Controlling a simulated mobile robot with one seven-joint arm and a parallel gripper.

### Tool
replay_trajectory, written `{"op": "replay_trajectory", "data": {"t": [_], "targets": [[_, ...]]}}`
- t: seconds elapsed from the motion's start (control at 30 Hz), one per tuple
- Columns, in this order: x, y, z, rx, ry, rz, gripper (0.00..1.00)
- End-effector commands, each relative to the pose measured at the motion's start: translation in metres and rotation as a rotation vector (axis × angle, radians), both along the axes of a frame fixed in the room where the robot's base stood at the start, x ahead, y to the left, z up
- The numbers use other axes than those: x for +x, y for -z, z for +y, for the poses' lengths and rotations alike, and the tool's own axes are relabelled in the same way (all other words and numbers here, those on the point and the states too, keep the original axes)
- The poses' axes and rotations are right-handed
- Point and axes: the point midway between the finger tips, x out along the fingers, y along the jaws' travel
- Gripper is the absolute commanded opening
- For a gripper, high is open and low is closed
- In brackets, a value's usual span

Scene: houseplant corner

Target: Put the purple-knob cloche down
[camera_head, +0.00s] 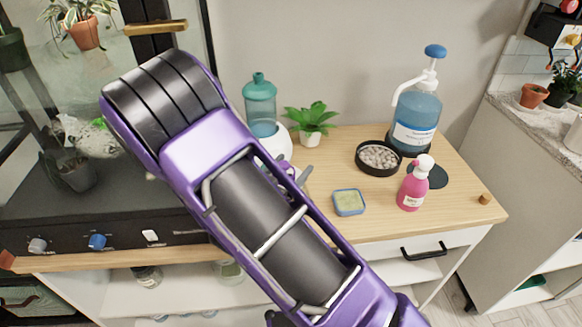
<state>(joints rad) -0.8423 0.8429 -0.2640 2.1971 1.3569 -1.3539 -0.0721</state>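My purple and black arm crosses the picture from the lower right to the upper left and covers much of the work area. Small grey and lavender parts, perhaps of my gripper (296,177), show past the arm's right edge above the wooden cabinet top (325,165). Its fingertips cannot be made out, so I cannot tell whether it is open or shut. I cannot make out the purple-knob cloche; it may be hidden behind the arm.
Around the wooden top stand a teal bottle-like tank (260,101), small plant (312,120), pebble dish (379,158), blue pump bottle (415,120), pink bottle (414,186) and blue-rimmed sponge dish (349,202). A glass-fronted case (30,215) is left. Bare wood lies front right.

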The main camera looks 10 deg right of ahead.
Motion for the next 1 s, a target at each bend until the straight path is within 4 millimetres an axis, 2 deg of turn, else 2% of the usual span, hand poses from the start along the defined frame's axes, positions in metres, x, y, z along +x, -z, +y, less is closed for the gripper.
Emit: {"op": "replay_trajectory", "data": {"t": [0.27, 0.4, 0.57, 0.8, 1.0], "targets": [[0.0, 0.0, 0.0, 0.0, 0.0, 0.0, 0.96], [0.0, -0.007, 0.0, 0.0, 0.0, 0.0, 0.96], [-0.02, -0.003, 0.017, 0.0, -0.004, 0.002, 0.96], [-0.062, -0.003, 0.051, 0.0, -0.005, 0.001, 0.96], [-0.086, -0.003, 0.069, 0.0, -0.002, 0.001, 0.96]]}}
